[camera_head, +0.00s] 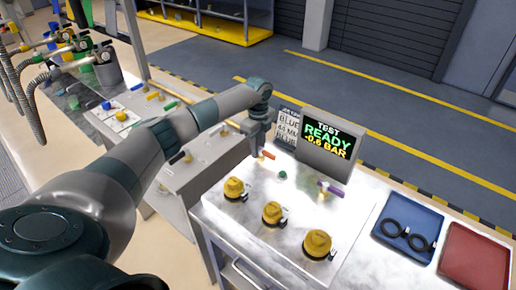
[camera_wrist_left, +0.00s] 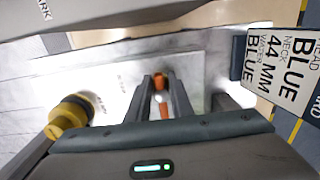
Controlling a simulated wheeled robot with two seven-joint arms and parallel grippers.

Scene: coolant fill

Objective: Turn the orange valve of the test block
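The orange valve (camera_head: 267,155) is a small lever on the metal top of the test block (camera_head: 225,215). It also shows in the left wrist view (camera_wrist_left: 164,111), with a pale hub in its middle. My left gripper (camera_wrist_left: 162,88) is over it, one finger on each side of the lever. The fingers look apart, with slim gaps beside the lever; I cannot tell whether they touch it. In the head view my left wrist is just above and behind the valve. My right gripper is not in view.
A screen (camera_head: 325,142) reads "TEST READY -0.6 BAR", with a label card (camera_head: 287,128) beside it. A green knob (camera_head: 282,175), a purple lever (camera_head: 331,189) and yellow caps (camera_head: 272,212) are close by. A blue tray (camera_head: 412,215) with black rings and a red tray (camera_head: 475,257) lie right.

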